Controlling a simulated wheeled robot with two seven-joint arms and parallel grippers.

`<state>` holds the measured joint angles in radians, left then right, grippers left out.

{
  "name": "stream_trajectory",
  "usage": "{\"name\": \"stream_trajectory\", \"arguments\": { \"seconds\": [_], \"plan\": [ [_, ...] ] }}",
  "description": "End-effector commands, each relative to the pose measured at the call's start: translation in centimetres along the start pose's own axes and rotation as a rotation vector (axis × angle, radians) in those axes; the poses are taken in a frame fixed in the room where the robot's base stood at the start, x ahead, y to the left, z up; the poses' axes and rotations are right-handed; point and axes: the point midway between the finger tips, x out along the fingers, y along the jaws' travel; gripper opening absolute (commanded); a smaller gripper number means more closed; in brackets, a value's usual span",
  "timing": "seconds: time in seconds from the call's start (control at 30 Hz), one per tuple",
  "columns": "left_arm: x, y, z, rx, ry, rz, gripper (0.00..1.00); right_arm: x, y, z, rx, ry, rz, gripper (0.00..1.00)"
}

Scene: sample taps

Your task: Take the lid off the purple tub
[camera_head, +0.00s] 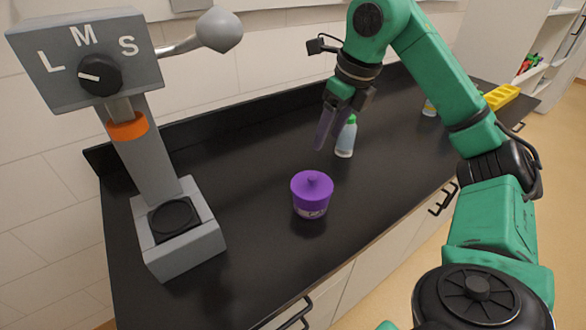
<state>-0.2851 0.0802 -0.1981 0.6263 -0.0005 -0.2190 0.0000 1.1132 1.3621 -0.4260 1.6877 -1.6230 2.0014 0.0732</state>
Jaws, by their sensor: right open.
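The purple tub (311,204) stands upright on the black counter. My right gripper (328,142) hangs above the counter, behind and a little to the right of the tub in the picture. Its fingers point down, are open and are apart from the lid. My left gripper is not in the picture.
A grey dispenser (150,160) with an L-M-S dial stands on the left. A white bottle with a green cap (346,138) stands close behind my right fingers. A yellow tray (501,96) lies far right. The black counter (262,235) around the tub is clear.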

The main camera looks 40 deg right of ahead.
Motion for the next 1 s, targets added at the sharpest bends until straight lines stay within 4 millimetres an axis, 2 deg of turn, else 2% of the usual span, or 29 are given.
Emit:
{"name": "stream_trajectory", "arguments": {
  "seconds": [0.1,0.3,0.47,0.6,0.7,0.93,0.97,1.0],
  "plan": [
    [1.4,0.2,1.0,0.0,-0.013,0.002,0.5,3.0,-0.1,-0.3,0.001,0.007,-0.002,0.62],
    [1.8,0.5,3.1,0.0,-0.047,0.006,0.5,7.7,0.0,-0.1,0.0,0.007,0.001,0.62],
    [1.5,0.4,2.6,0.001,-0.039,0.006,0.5,9.6,0.0,0.2,0.0,0.004,0.004,0.62],
    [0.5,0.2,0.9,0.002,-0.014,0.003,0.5,11.9,-0.2,0.9,-0.001,0.005,0.005,0.62],
    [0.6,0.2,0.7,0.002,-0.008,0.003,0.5,13.7,-0.2,0.8,-0.001,0.004,0.003,0.62],
    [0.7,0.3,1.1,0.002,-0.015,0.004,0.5,14.2,-0.2,0.8,-0.001,0.0,0.003,0.62],
    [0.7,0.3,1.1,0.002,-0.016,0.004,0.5,14.2,-0.2,0.8,-0.001,0.0,0.003,0.54],
    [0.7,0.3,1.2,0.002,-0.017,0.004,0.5,14.2,-0.2,0.8,-0.001,0.0,0.004,0.39]
  ]
}}
